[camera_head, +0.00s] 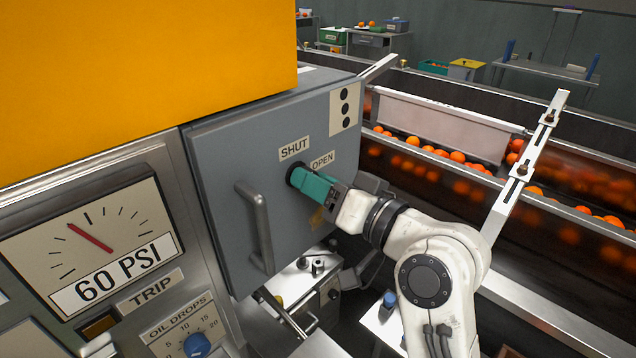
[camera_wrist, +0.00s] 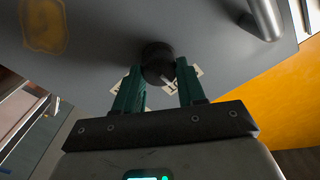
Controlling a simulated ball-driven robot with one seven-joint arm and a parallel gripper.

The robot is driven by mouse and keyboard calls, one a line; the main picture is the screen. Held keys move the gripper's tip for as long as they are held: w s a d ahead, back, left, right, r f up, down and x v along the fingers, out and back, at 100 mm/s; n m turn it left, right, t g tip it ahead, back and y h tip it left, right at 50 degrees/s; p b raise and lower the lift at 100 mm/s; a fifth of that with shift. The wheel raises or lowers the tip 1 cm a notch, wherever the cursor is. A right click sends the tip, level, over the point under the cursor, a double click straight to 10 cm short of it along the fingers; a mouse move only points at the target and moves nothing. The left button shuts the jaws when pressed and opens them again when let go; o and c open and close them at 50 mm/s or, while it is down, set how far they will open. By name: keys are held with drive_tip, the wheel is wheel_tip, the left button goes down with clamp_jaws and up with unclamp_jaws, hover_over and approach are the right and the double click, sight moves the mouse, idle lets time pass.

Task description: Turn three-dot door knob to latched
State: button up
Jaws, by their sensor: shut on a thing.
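The grey door (camera_head: 225,140) carries a plate with three black dots (camera_head: 345,108) at its upper right. Its round black knob (camera_head: 292,173) sits below the SHUT label (camera_head: 294,148) and left of the OPEN label (camera_head: 321,161). My gripper (camera_head: 299,179) reaches in from the right with green fingers shut on the knob. In the wrist view the knob (camera_wrist: 158,60) shows between the two fingertips (camera_wrist: 159,72), one on each side. The fingers hide part of the knob in the head view, and I cannot tell which label it points to.
A bar handle (camera_head: 258,228) stands out from the door left of the knob. A panel with a 60 PSI gauge (camera_head: 88,240) is at the left. A yellow-orange housing (camera_head: 140,80) overhangs the door. Conveyors with oranges (camera_head: 440,155) run behind my arm.

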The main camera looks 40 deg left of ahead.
drive_tip(key=o, duration=1.1)
drive_tip(key=shift+c, duration=0.2)
drive_tip(key=d, duration=1)
drive_tip(key=shift+s+d, duration=0.4)
drive_tip(key=shift+f, duration=0.1)
